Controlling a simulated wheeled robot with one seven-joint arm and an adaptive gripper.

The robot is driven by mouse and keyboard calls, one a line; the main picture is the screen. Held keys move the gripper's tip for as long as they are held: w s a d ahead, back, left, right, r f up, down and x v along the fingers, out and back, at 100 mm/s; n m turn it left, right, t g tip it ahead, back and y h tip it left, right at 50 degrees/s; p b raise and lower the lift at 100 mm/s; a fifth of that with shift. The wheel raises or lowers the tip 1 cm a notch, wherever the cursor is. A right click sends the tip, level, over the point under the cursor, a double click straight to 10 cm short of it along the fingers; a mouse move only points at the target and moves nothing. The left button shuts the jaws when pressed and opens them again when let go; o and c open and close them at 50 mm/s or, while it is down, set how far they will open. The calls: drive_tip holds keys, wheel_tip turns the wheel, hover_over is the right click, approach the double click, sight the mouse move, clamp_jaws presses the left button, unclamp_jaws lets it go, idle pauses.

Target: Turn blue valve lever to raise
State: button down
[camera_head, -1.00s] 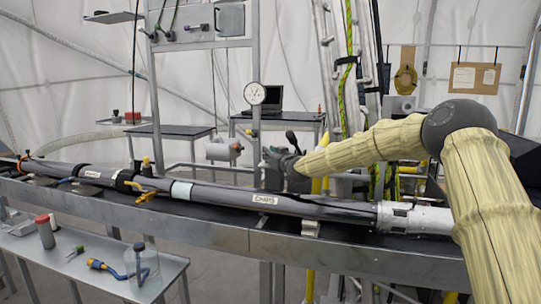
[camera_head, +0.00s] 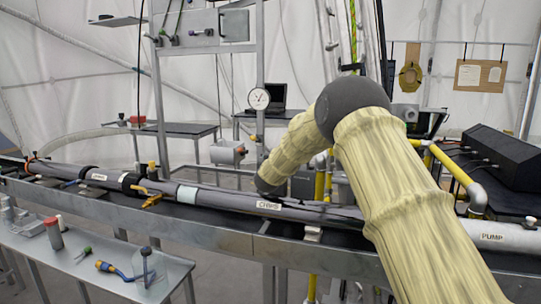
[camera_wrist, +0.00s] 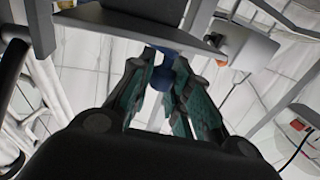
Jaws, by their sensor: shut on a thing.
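In the wrist view, a blue part (camera_wrist: 162,76), which looks like the blue valve lever, is between the fingertips of my gripper (camera_wrist: 165,62). The two teal-padded fingers are shut on it, one on each side. It lies just below a grey metal edge, and most of its shape is hidden by the fingers. In the head view, my arm reaches down behind the long pipe (camera_head: 225,197). My gripper and the held blue part are hidden there.
A round gauge (camera_head: 259,98) stands on the frame behind the pipe. A yellow lever (camera_head: 150,199) sits on the pipe at left. A black box (camera_head: 500,160) and a pump pipe (camera_head: 492,236) are at right.

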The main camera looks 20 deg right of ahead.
drive_tip(key=shift+w+a+r+m+g+h+p, duration=0.15)
drive_tip(key=shift+w+m+g+h+p, duration=0.15)
drive_tip(key=shift+m+h+p, duration=0.35)
drive_tip(key=shift+w+a+r+m+g+h+p, duration=0.1)
drive_tip(key=shift+w+m+g+h+p, duration=0.2)
drive_tip(key=shift+h+p, duration=0.6)
drive_tip(key=shift+w+f+m+g+h+p, duration=0.15)
drive_tip(key=shift+m+g+h+p, duration=0.35)
drive_tip(key=shift+m+h+p, duration=0.3)
drive_tip(key=shift+f+h+p, duration=0.1)
drive_tip(key=shift+h+p, duration=0.15)
drive_tip(key=shift+p, duration=0.05)
drive_tip(key=c, duration=1.3)
unclamp_jaws()
drive_tip(key=shift+c, duration=0.2)
drive_tip(key=v, duration=1.2)
